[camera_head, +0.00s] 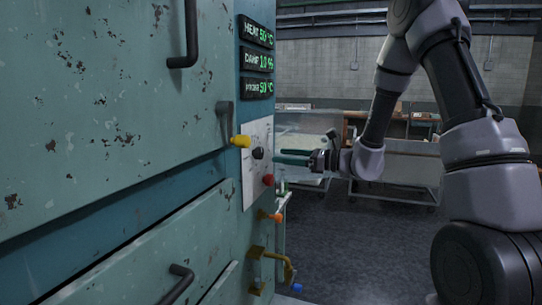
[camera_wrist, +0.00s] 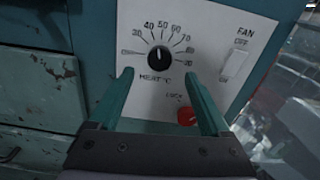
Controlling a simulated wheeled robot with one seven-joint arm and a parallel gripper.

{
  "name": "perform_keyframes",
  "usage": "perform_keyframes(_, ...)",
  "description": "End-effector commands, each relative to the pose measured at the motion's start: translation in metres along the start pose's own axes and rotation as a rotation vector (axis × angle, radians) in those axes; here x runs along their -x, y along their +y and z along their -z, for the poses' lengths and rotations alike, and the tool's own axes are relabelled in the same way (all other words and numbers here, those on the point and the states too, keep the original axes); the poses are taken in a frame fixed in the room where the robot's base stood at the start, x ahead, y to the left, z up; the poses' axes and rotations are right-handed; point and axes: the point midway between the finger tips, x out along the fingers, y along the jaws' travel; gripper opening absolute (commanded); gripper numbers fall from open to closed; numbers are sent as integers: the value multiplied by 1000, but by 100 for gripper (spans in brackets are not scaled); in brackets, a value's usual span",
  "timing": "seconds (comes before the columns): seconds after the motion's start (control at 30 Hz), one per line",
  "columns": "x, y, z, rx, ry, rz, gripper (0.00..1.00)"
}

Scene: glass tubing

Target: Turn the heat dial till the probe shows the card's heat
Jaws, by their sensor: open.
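The heat dial is a black round knob (camera_wrist: 160,57) on a white panel; its white mark points up towards 50. It also shows in the head view (camera_head: 258,153). The heat display (camera_head: 257,32) reads 50 °C in green. The probe display (camera_head: 258,87), lowest of three, seems to read 50 °C; its label is blurred. I cannot make out a heat card. My gripper (camera_wrist: 158,80) is open, its green fingers reaching towards the panel on either side below the dial. In the head view my gripper (camera_head: 290,157) is just right of the dial, apparently apart from it.
A red button (camera_wrist: 187,116) is below the dial, near the right finger. A white fan switch (camera_wrist: 237,66) is to the right. Orange and blue-ended valves (camera_head: 272,216) are below.

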Motion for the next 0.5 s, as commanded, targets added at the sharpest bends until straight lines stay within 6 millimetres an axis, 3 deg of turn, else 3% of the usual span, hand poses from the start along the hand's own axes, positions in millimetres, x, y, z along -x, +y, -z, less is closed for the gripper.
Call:
perform_keyframes(0.2, 33, -1, 0, -2, 0, 3, 82)
perform_keyframes(0.5, 40, 0, 0, 0, 1, 0, 82)
